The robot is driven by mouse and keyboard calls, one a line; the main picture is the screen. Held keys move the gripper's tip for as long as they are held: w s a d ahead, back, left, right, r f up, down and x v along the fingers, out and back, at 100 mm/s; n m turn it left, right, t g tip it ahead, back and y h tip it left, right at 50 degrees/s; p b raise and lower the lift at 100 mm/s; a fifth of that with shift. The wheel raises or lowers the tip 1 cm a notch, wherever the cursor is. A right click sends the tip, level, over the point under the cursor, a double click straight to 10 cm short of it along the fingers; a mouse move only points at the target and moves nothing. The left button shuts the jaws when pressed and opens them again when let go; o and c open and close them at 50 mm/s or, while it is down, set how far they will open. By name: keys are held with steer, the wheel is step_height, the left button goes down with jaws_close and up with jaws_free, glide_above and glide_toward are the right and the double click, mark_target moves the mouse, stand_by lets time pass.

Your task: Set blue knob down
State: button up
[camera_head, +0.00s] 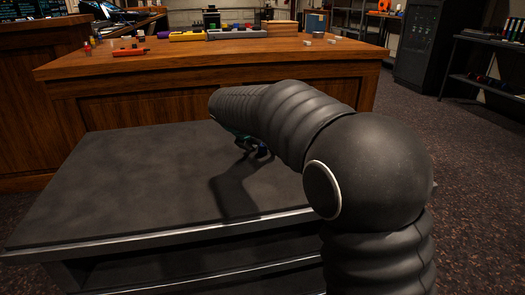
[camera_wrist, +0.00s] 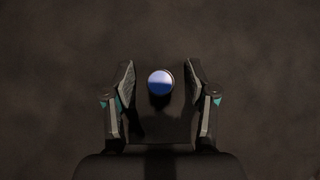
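The blue knob (camera_wrist: 160,84) shows in the wrist view as a small round thing with a pale, shiny top, over the dark grey surface. It lies between the two fingers of my gripper (camera_wrist: 160,75), with a visible gap on each side. My gripper is open and touches the knob on neither side. The knob seems to rest on the dark table top (camera_head: 150,175), but its base is hard to see. In the head view my gripper (camera_head: 252,147) is low over this table, partly hidden behind my arm.
A wooden desk (camera_head: 210,62) stands behind the dark table. On it are a yellow block (camera_head: 187,36), a grey tray (camera_head: 237,34), an orange-red item (camera_head: 130,52) and a wooden box (camera_head: 281,29). The left part of the dark table is clear.

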steer(key=c, duration=1)
